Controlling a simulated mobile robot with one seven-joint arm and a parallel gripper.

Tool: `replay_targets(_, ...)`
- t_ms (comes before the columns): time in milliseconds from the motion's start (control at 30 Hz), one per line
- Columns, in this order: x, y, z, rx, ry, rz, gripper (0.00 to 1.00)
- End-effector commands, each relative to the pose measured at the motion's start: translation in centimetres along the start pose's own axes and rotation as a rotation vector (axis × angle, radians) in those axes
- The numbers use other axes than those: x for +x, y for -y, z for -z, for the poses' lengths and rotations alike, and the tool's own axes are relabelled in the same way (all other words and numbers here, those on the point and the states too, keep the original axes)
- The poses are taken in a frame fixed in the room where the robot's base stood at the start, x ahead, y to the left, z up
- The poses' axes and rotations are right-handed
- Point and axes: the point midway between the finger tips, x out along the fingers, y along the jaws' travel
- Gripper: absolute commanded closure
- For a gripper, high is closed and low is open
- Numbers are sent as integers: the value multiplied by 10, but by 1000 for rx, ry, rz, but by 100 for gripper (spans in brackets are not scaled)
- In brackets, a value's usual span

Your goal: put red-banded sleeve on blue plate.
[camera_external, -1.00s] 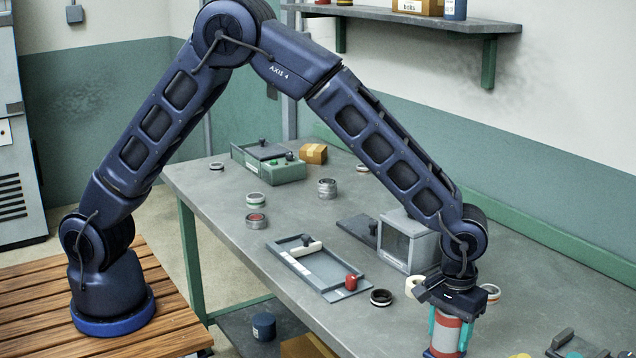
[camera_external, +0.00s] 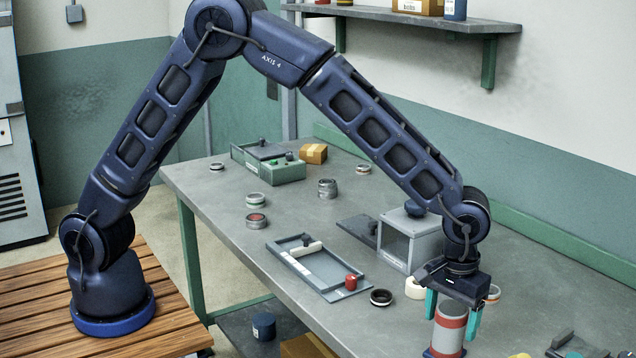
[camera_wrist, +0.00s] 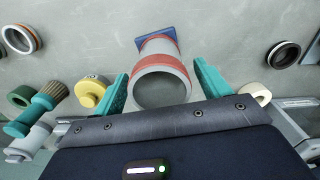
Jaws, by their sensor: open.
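The grey red-banded sleeve (camera_external: 449,336) stands upright near the front edge of the workbench. Its open top faces my wrist camera, where the sleeve (camera_wrist: 162,72) shows in the middle. The blue plate (camera_external: 430,354) is under the sleeve, mostly hidden by it; a corner of the plate (camera_wrist: 157,32) shows beyond the sleeve in the wrist view. The sleeve appears to rest on the plate. My gripper (camera_external: 453,312) is open just above the sleeve, with its teal fingers apart on either side of the upper end. In the wrist view there are gaps beside the sleeve.
A grey box (camera_external: 409,243) with an open front, a tray (camera_external: 320,265) with a red knob and a black ring (camera_external: 381,297) lie to the left. A cream ring (camera_external: 414,288) is close by. In the wrist view a yellow part (camera_wrist: 91,91) and teal parts (camera_wrist: 35,115) lie left.

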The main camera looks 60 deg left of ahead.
Motion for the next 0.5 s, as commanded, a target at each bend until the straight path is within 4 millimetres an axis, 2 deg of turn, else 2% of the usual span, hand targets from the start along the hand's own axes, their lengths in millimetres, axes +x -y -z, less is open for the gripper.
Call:
replay_targets(100, -26, -1, 1, 0, -2, -4, 25)
replay_targets(300, -62, 0, 0, 0, -2, -3, 25)
replay_targets(500, -83, 0, 0, 0, -1, -1, 25)
